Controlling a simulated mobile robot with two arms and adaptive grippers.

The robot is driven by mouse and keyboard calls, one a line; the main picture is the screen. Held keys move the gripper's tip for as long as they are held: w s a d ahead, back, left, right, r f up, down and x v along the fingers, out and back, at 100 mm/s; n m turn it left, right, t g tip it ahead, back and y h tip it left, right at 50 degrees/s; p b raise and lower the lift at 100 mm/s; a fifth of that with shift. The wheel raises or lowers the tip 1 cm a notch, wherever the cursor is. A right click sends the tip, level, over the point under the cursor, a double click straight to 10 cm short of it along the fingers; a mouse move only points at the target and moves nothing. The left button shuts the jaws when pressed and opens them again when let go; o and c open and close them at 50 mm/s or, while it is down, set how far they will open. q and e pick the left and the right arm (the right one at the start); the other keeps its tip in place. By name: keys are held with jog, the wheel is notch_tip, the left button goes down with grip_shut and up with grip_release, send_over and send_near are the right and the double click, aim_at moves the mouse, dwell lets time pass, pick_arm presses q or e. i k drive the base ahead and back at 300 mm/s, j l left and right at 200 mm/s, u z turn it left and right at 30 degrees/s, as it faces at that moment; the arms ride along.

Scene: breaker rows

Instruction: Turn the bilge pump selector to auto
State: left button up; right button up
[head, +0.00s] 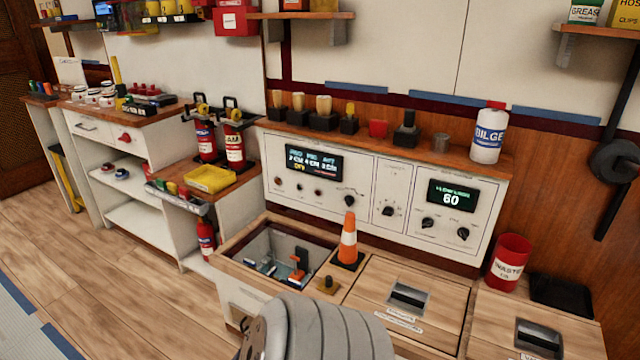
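A white control panel (370,165) stands against the back wall, with several dark knobs. One knob (349,200) sits right of the left display, one knob (388,211) is on the narrow middle section, and two more, a left knob (428,223) and a right knob (463,232), are under the right display (451,197), which reads 60. The labels are too small to read, so I cannot tell which knob is the bilge pump selector or what it points to. A grey rounded part of my arm fills the bottom centre. Neither gripper is in view.
An orange-and-white cone (348,240) stands in front of the panel, beside an open bin (275,252). Wooden hatches (410,290) lie below the panel. A bottle labelled BILGE (489,133) stands on the panel's top ledge. A red waste bin (508,262) is at right.

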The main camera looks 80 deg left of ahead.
aim_at(349, 200)
jog(key=u, duration=2.45)
jog(key=j, duration=0.2)
